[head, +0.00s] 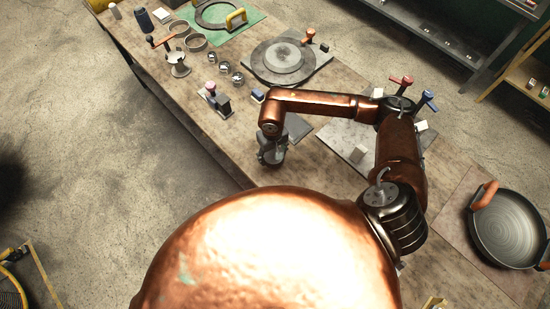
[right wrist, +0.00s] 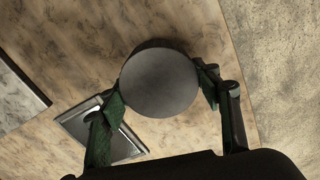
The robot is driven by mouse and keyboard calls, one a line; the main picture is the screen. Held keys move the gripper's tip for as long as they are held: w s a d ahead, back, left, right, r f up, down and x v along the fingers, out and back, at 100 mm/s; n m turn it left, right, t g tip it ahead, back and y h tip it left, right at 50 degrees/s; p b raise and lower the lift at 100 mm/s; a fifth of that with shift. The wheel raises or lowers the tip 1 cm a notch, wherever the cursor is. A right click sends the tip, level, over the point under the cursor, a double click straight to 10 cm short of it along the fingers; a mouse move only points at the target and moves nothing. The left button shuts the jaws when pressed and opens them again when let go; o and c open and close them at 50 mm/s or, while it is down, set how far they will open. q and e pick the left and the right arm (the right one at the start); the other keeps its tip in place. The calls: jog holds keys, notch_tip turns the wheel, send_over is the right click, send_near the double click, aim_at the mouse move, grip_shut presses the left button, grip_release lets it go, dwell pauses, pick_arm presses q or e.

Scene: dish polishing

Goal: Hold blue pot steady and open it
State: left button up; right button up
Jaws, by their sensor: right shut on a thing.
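My right gripper (head: 271,155) is at the near edge of the workbench. In the right wrist view its two green-padded fingers are shut on a dark grey round pot (right wrist: 160,80), one finger on each side. I see its flat round top, and its sides are mostly hidden. No blue shows on it, so I cannot tell whether it is the blue pot. A small blue-topped item (head: 258,95) stands on the bench beyond my right forearm. My left gripper is not in view.
A dark square plate (right wrist: 72,128) lies beside the held pot. A grey turntable (head: 283,60), small metal cups (head: 223,66) and a red-topped item (head: 212,88) are farther back. A wide pan (head: 508,232) with orange handles is at right. The floor is open at left.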

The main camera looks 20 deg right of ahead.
jog(key=shift+s+d+f, duration=0.1)
jog(key=shift+d+f, duration=0.15)
jog(key=shift+f, duration=0.2)
jog(key=f+p, duration=0.1)
jog(key=f, duration=0.1)
jog(key=shift+s+d+f+p, duration=0.1)
jog(key=shift+s+f+p, duration=0.1)
jog(key=shift+f+p, duration=0.2)
jog(key=shift+w+f, duration=0.1)
jog(key=shift+f, duration=0.15)
jog(key=shift+f+b, duration=0.2)
jog(key=shift+b, duration=0.2)
jog(key=o, duration=1.3)
jog(key=shift+r, duration=0.1)
